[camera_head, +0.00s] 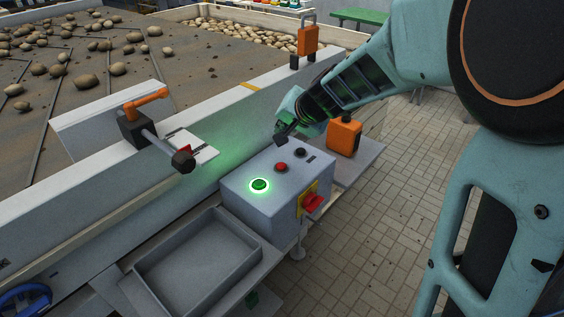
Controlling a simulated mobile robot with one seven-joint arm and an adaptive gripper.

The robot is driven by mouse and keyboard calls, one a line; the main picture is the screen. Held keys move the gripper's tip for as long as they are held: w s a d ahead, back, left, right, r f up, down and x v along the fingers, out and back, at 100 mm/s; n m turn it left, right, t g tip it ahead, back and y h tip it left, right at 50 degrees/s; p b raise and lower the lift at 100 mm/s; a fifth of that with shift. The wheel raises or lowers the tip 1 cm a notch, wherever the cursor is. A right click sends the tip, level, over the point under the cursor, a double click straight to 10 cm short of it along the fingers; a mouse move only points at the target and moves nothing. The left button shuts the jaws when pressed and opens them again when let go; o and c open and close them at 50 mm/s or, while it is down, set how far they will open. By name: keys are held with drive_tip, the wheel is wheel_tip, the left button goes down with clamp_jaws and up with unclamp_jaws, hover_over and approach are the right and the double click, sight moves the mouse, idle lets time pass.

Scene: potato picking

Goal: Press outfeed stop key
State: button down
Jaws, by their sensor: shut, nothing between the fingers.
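A grey control box (242,190) stands beside the conveyor's side wall. Its top carries a glowing green key (260,184), a red key (281,167) and a small black key (300,152) in a row. I cannot read any label saying which one is the outfeed stop key. My gripper (281,134) is shut and empty. Its tip appears just above and behind the red key in the picture, apart from it. My arm reaches in from the upper right. A red switch (312,203) on a yellow plate sits on the box's right side.
A conveyor bed (75,85) with scattered potatoes lies at the upper left. An empty grey tray (205,262) is left of the box. An orange device (344,134) stands right of it. An orange-handled clamp (140,122) and an orange padlock-like piece (307,40) sit on the wall.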

drive_tip(key=b, duration=0.6)
hover_over(283, 167)
wheel_tip(283, 167, down, 8)
drive_tip(key=shift+r, duration=0.25)
drive_tip(key=shift+f+b, duration=0.7)
drive_tip(key=shift+b, duration=0.35)
drive_tip(key=shift+f, duration=0.1)
drive_tip(key=shift+f+b, duration=0.25)
drive_tip(key=shift+b, duration=0.25)
drive_tip(key=shift+f+b, duration=0.5)
drive_tip(key=shift+b, duration=0.05)
idle(0.5)
drive_tip(key=shift+r, duration=0.15)
drive_tip(key=shift+r+p, duration=0.7)
drive_tip(key=shift+r, duration=0.05)
